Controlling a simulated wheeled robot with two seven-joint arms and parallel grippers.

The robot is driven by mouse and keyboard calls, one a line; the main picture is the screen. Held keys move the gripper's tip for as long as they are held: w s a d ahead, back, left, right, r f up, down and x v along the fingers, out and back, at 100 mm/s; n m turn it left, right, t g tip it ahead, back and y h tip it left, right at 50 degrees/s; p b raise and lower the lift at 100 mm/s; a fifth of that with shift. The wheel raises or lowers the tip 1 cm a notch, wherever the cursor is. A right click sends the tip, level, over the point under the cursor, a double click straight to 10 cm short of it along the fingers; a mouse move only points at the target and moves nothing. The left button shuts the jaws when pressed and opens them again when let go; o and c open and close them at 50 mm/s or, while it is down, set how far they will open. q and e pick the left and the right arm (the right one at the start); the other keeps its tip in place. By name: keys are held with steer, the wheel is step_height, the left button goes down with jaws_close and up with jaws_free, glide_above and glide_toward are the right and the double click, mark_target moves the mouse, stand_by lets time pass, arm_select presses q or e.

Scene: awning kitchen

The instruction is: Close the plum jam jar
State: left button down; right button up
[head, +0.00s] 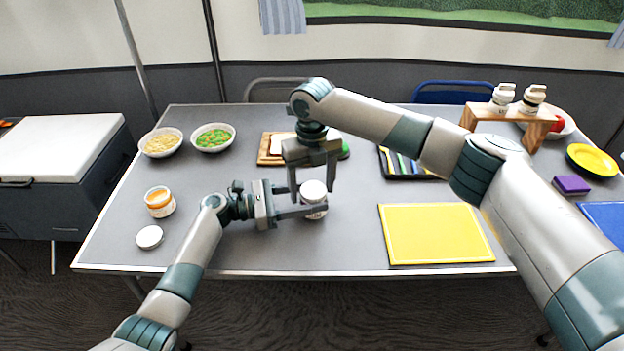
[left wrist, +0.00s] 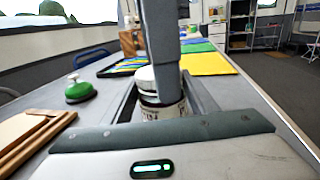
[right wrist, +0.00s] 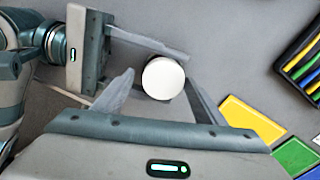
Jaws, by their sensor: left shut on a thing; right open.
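The jam jar (head: 314,212) stands upright near the table's front middle, with a white lid (head: 312,188) on its top. It also shows in the left wrist view (left wrist: 154,112), where a dark band shows under the lid. I cannot tell if the lid is fully seated. My left gripper (head: 314,203) is shut on the jar body from the left. My right gripper (head: 312,194) points down from above and is open, one finger on each side of the lid. In the right wrist view the round lid (right wrist: 163,78) lies between its fingers, with visible gaps.
A wooden board (head: 270,157), green bell (left wrist: 78,90), cutlery tray (right wrist: 300,65) and yellow board (head: 435,235) are nearby.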

steer(key=c, duration=1.1)
steer(key=m, duration=0.2)
steer(key=shift+s+a+m, duration=0.15)
steer(key=shift+a+m, duration=0.15)
steer(key=m, duration=0.4)
steer(key=shift+a, duration=0.15)
steer(key=o, duration=1.2)
steer(key=shift+d, duration=0.25)
